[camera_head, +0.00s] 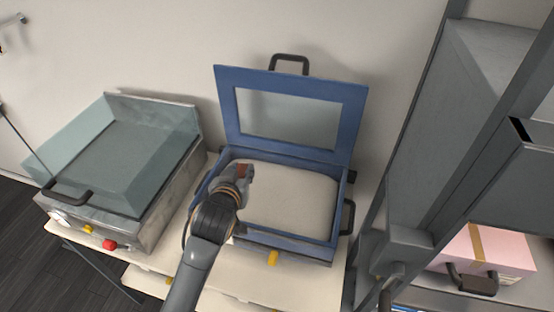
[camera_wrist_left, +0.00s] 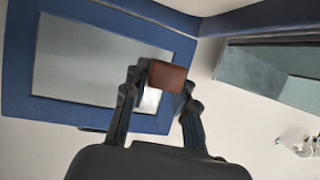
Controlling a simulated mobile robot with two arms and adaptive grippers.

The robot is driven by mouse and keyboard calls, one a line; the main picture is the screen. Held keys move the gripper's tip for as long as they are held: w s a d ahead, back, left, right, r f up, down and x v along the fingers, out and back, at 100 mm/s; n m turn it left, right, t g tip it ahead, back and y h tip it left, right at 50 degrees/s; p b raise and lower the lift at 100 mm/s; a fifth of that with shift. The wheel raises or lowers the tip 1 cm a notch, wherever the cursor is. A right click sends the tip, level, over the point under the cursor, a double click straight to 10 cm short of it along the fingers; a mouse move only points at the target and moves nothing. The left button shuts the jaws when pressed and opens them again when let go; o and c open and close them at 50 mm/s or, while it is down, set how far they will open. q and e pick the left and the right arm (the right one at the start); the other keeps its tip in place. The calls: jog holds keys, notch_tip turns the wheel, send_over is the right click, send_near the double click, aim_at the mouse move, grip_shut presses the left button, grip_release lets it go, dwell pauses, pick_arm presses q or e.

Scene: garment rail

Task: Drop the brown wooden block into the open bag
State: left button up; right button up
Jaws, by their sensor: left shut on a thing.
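The brown wooden block (camera_head: 247,170) is in the tips of my left gripper (camera_head: 243,172). The left wrist view shows the block (camera_wrist_left: 167,75) between the two fingers of the gripper (camera_wrist_left: 160,82), which is shut on it. In the head view they appear over the left part of the open blue case (camera_head: 338,205), whose lid (camera_head: 355,108) with a clear window stands raised behind. A pale, soft-looking filling (camera_head: 295,195) covers the inside of the case. How high the block is above it is hard to tell. My right gripper is not in view.
A glass-lidded metal appliance (camera_head: 150,225) with a red knob stands on the left. A grey metal frame (camera_head: 410,180) rises on the right, with a pink box (camera_head: 480,248) on a shelf. The pale table (camera_head: 270,290) has little free room.

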pick_arm(q)
jog(key=w+d+r+m+h+p, duration=0.1)
jog(key=w+d+r+p, duration=0.15)
jog(key=d, duration=0.35)
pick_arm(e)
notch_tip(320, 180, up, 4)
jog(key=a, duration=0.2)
pick_arm(q)
jog(key=f+b, duration=0.5)
jog(key=b, duration=0.1)
jog(key=shift+w+d+f, duration=0.15)
jog(key=shift+w+f, duration=0.15)
jog(key=shift+f, duration=0.1)
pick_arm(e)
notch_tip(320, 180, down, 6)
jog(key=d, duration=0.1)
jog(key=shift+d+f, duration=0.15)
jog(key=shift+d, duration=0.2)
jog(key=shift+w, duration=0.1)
pick_arm(q)
jog(key=o, duration=0.9)
jog(key=shift+o, duration=0.6)
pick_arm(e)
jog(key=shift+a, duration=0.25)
